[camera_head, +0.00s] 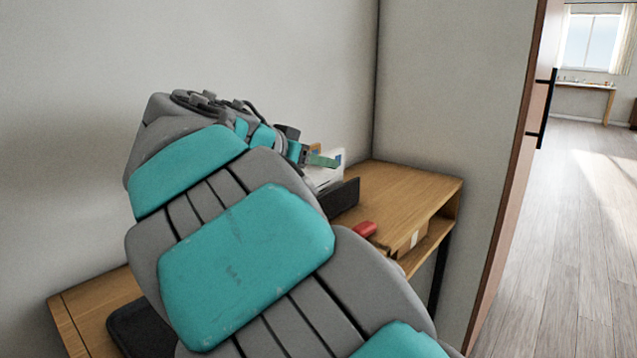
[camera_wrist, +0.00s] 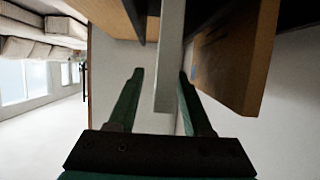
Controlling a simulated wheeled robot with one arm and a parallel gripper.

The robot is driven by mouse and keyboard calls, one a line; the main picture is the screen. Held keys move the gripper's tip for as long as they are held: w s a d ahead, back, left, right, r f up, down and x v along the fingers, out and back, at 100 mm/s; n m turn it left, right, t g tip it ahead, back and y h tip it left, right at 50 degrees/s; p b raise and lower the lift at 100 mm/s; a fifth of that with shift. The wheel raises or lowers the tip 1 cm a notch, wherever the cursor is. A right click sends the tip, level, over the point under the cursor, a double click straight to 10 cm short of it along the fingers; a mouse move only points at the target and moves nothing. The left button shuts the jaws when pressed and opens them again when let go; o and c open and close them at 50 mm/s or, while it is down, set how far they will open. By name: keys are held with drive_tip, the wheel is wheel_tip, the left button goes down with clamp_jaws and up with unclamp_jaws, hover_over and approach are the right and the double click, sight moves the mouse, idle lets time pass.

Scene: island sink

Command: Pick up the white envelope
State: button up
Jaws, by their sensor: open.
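A white envelope (camera_head: 327,178) stands in a dark holder (camera_head: 345,197) on the wooden desk in the head view, partly hidden by my arm and gripper. My gripper (camera_head: 322,160) is at the envelope's upper part. In the wrist view my gripper (camera_wrist: 160,74) is open, with its two green fingers apart. A thin pale slab, which looks like the envelope (camera_wrist: 170,55) seen edge-on, reaches down between the fingers, nearer the right one. I cannot tell whether it touches that finger.
A brown, wood-coloured panel (camera_wrist: 238,55) is close beside the right finger in the wrist view. A red object (camera_head: 364,229) lies near the front of the desk (camera_head: 412,185). Walls close in behind and right of it. A door (camera_head: 517,140) stands further right.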

drive_tip(key=shift+w+d+f, duration=0.15)
drive_tip(key=shift+w+d, duration=0.05)
drive_tip(key=shift+w, duration=0.1)
clamp_jaws()
idle(1.2)
